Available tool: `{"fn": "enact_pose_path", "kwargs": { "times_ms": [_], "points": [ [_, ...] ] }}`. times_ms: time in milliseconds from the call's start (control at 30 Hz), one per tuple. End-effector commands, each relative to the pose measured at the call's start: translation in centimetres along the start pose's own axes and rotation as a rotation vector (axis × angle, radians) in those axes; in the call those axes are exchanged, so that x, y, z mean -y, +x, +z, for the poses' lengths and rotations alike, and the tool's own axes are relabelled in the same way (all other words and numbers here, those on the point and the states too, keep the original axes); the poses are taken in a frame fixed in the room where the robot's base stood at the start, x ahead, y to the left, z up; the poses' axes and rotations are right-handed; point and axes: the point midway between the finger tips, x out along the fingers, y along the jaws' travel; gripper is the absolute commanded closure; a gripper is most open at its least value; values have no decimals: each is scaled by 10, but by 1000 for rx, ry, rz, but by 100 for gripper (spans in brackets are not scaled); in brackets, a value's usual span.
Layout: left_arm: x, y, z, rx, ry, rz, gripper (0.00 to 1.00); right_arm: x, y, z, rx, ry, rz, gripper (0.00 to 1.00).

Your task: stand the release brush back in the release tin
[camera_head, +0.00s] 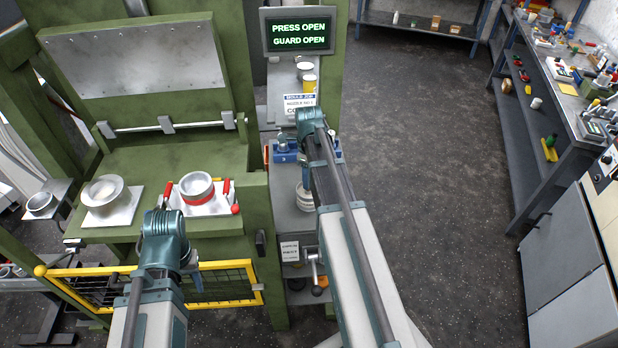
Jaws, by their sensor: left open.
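I cannot make out the release brush. A small yellow container (309,85) stands on the narrow bench behind the job sign; I cannot tell if it is the release tin. My right arm reaches over the narrow bench. Its wrist covers part of the bench, and its gripper fingers do not show.
Metal rings sit on two plates (110,216) at the press front. A yellow-framed mesh guard (225,283) is below. A cluttered workbench (560,100) stands right. The floor (430,150) between is clear.

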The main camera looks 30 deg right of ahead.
Motion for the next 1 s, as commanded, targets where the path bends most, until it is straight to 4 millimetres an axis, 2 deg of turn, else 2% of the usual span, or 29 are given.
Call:
{"fn": "enact_pose_path", "kwargs": {
  "times_ms": [100, 133, 300, 733, 1000],
  "points": [
    [0, 0, 0, 0, 0, 0, 50, 0, 0, 0, 0, 0, 0, 100],
    [0, 0, 0, 0, 0, 0, 50, 0, 0, 0, 0, 0, 0, 58],
    [0, 0, 0, 0, 0, 0, 50, 0, 0, 0, 0, 0, 0, 27],
    [0, -4, 0, 0, -1, 0, 50, 0, -4, 0, 0, 0, 0, 26],
    [2, -27, 2, 0, -5, 1, 50, 0, -27, 0, 0, 0, 0, 26]
  ]
}}
